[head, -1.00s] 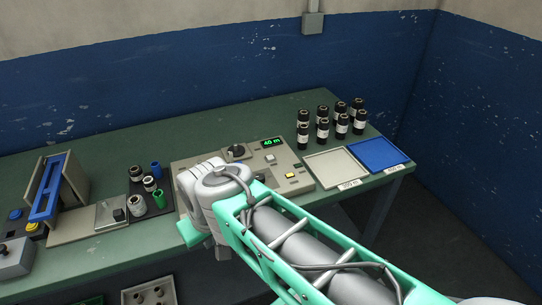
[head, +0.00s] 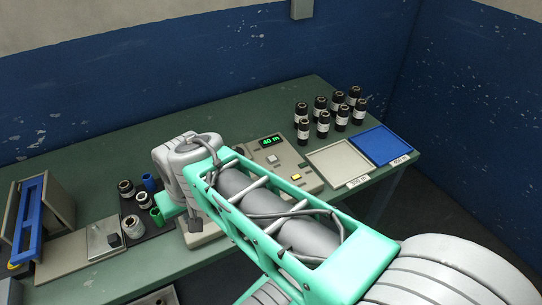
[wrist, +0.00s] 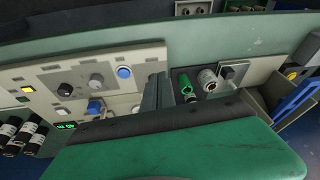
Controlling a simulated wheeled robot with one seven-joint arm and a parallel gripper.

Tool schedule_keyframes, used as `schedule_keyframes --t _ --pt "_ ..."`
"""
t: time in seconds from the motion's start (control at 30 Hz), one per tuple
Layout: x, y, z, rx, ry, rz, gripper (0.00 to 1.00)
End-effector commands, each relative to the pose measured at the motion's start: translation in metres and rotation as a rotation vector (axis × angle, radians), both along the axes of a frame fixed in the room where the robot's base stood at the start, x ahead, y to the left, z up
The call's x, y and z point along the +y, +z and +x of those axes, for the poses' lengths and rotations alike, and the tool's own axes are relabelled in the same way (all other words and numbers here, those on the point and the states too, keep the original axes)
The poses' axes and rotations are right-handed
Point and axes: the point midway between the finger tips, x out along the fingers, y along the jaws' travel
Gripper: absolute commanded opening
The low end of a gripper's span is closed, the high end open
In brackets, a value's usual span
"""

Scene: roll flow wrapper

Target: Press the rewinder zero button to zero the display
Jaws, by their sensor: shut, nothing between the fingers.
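The rewinder is a beige panel (head: 306,180) on the green bench, and its green display (head: 270,141) reads "40 m". A pale button (head: 272,158) and a yellow lit button (head: 296,177) show on it. My arm hides its left part. Labels are too small to read, so I cannot tell which is zero. My gripper (wrist: 157,86) is shut and empty, near the panel's end beside the cores.
Several black rolls (head: 323,123) stand behind a grey tray (head: 337,158) and a blue tray (head: 382,147), right of the panel. Left of my wrist, a dark holder carries a green core (head: 156,216) and others. A blue-topped fixture (head: 31,214) stands farther left.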

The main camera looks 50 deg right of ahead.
Motion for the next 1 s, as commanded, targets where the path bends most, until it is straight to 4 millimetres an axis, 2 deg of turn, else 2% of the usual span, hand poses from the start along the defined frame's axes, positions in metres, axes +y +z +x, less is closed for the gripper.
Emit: schedule_keyframes --t 0.03,0.07,0.17,0.2,0.27,0.3,0.37,0.4,0.5,0.6,0.73,1.0 --pt "-0.018 0.013 0.017 -0.006 -0.127 0.043 0.00" --pt "-0.030 0.017 0.029 -0.017 -0.217 0.078 0.00" --pt "-0.083 0.025 0.069 -0.062 -0.566 0.231 0.00" --pt "-0.108 0.025 0.082 -0.082 -0.712 0.301 0.00" --pt "-0.147 0.024 0.096 -0.116 -0.923 0.411 0.00" --pt "-0.175 0.022 0.103 -0.140 -1.061 0.489 0.00" --pt "-0.216 0.019 0.107 -0.176 -1.263 0.609 0.00" --pt "-0.243 0.016 0.106 -0.199 -1.392 0.692 0.00" --pt "-0.301 0.009 0.096 -0.258 -1.665 0.890 0.00" --pt "-0.341 0.003 0.081 -0.302 -1.850 1.046 0.00" --pt "-0.364 -0.002 0.071 -0.332 -1.959 1.152 0.00" --pt "-0.366 -0.004 0.070 -0.334 -1.972 1.165 0.00"
